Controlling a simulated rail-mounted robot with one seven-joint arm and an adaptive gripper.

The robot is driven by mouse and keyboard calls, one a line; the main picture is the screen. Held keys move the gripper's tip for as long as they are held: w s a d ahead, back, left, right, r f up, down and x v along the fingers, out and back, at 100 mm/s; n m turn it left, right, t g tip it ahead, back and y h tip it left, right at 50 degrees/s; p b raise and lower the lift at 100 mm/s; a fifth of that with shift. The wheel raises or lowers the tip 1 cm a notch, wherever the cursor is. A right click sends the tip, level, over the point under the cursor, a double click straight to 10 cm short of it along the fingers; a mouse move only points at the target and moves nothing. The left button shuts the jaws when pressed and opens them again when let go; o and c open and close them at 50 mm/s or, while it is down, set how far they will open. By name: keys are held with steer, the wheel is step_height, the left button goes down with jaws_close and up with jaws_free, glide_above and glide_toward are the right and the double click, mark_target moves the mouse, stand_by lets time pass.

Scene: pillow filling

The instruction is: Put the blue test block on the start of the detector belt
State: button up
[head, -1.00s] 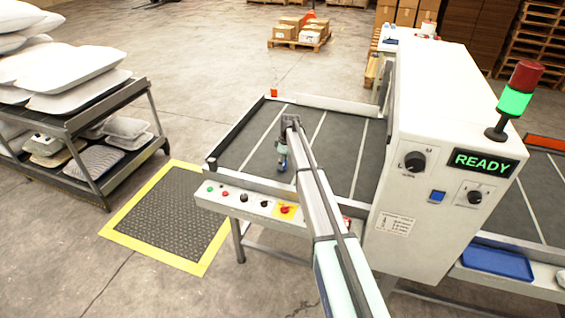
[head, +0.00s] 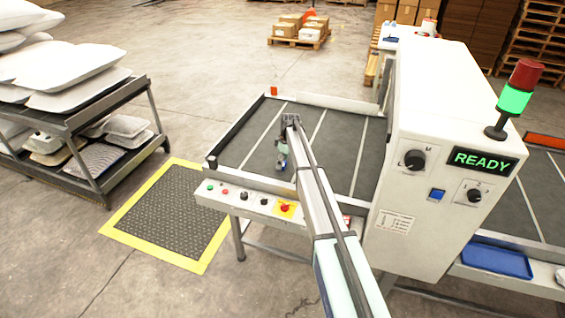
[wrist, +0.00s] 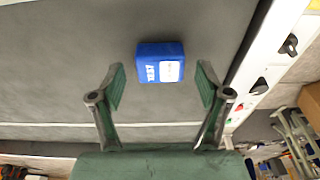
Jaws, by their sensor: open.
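The blue test block (wrist: 148,72), with a white label on it, sits on the dark grey detector belt (wrist: 60,60) in the wrist view. My gripper (wrist: 161,84) is open, one finger to each side of the block, with a gap on both sides. The block lies just beyond the fingertips, and neither finger touches it. In the head view my gripper (head: 283,158) is low over the left, open end of the belt (head: 335,135). The block is too small and covered there to make out clearly.
The white detector housing (head: 425,130) with its READY display stands right of my arm. A control panel (head: 245,198) with buttons and a low rail edge the belt's front. A pillow rack (head: 95,135) stands at the left. A blue tray (head: 497,260) lies at right.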

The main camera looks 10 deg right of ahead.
step_height(320, 180, up, 12)
steer(key=d+b, duration=0.1)
steer(key=b, duration=0.3)
steer(key=shift+s+d+f, duration=0.2)
steer(key=shift+s+d, duration=0.1)
steer(key=shift+s, duration=0.15)
